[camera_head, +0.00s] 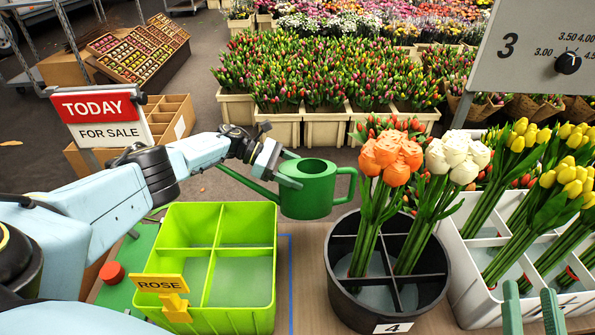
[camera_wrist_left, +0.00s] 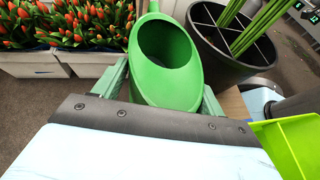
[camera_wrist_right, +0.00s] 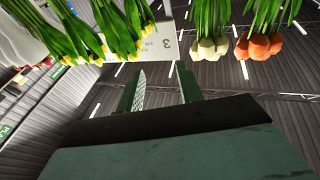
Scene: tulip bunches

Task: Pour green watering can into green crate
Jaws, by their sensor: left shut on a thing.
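The green watering can (camera_head: 316,190) is held upright, behind and to the right of the green crate (camera_head: 240,318), with its spout pointing left. My left gripper (camera_head: 291,170) is shut on the can's body; the left wrist view shows its fingers on both sides of the open-topped can (camera_wrist_left: 165,88). The crate has four compartments and a yellow ROSE sign on its front; its edge also shows in the left wrist view (camera_wrist_left: 296,145). The compartments look empty of flowers. My right gripper (camera_head: 530,292) is at the bottom right, open and empty; its fingers stand apart in the right wrist view (camera_wrist_right: 160,75).
A black round bucket (camera_head: 435,300) marked 4 with orange and white bunches stands right of the crate. A white crate (camera_head: 470,305) with yellow tulips is farther right. A red button (camera_head: 112,273) is left of the crate. A TODAY sale sign (camera_head: 98,115) stands at the back left.

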